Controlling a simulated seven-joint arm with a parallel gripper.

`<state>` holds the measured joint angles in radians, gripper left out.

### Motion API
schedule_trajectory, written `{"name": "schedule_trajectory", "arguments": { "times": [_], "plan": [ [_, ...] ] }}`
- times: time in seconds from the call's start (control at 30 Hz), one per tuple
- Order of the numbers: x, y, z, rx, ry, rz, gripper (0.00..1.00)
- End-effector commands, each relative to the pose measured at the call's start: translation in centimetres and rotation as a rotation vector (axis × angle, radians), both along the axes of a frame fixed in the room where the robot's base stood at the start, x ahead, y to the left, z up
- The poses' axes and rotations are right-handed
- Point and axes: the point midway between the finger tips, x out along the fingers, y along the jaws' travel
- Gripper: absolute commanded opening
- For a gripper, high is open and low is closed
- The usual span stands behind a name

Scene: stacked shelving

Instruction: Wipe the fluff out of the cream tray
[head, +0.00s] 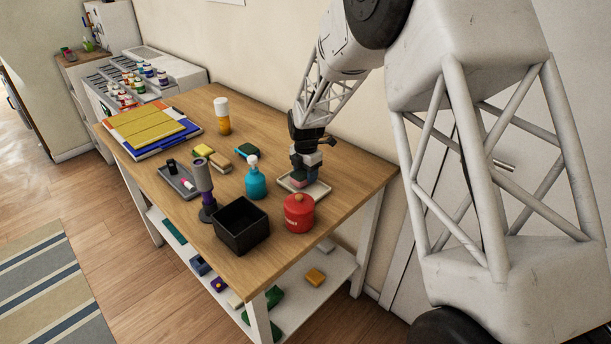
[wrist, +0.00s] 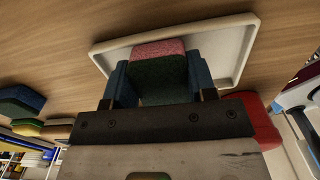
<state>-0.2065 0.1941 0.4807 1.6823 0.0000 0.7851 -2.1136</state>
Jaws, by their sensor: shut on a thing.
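The cream tray (head: 320,190) lies on the wooden table near the wall side; its rim also shows in the wrist view (wrist: 238,62). My gripper (head: 303,170) is over the left part of the tray. It is shut on a pink and dark green sponge (wrist: 158,50), held between its two dark blue fingers. In the head view the sponge (head: 298,182) is low at the tray, but I cannot tell whether it touches the tray floor. No fluff can be made out; my gripper and the sponge hide part of the tray's inside.
A red lidded pot (head: 299,214) stands close in front of the tray. A teal bottle (head: 256,182) stands to its left, with a black open box (head: 241,228) in front. Several sponges (head: 220,162) and a grey tray (head: 176,184) lie further left.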

Motion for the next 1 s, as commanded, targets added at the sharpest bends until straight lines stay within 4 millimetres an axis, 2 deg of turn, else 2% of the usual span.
{"name": "schedule_trajectory", "arguments": {
  "times": [0.03, 0.3, 1.0],
  "plan": [
    [0.4, -0.1, 1.0, 0.002, -0.012, -0.002, 0.14],
    [0.2, -0.1, 2.3, 0.0, -0.006, -0.001, 0.13],
    [-0.2, 0.1, 2.3, -0.002, -0.003, 0.0, 0.13]
  ]
}}
